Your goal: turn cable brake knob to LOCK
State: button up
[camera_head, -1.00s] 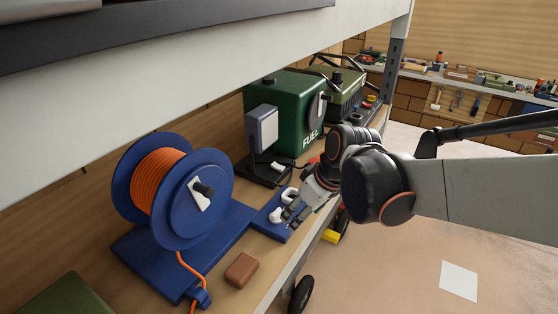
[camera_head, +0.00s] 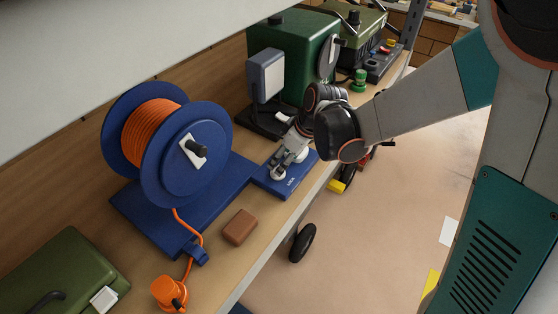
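The cable reel (camera_head: 213,165) with orange cable stands on a blue base on the shelf. A small blue panel (camera_head: 300,178) lies at the right end of that base, with white lettering that looks like LOCK near its front edge. A white rounded part (camera_head: 278,175), perhaps of the brake knob, shows on the panel at my fingertips, and more white shows behind them. My gripper (camera_head: 281,164) points down and left over the panel. Its fingers hide much of the knob. I cannot tell whether they touch it or how far apart they are.
A brown block (camera_head: 240,227) lies in front of the reel. An orange cable plug (camera_head: 168,292) and a green case (camera_head: 62,270) are at lower left. The upper shelf overhangs the reel.

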aim_at(279, 165)
jog(key=shift+b+x, duration=0.4)
jog(key=shift+x, duration=2.2)
jog(key=c, duration=1.1)
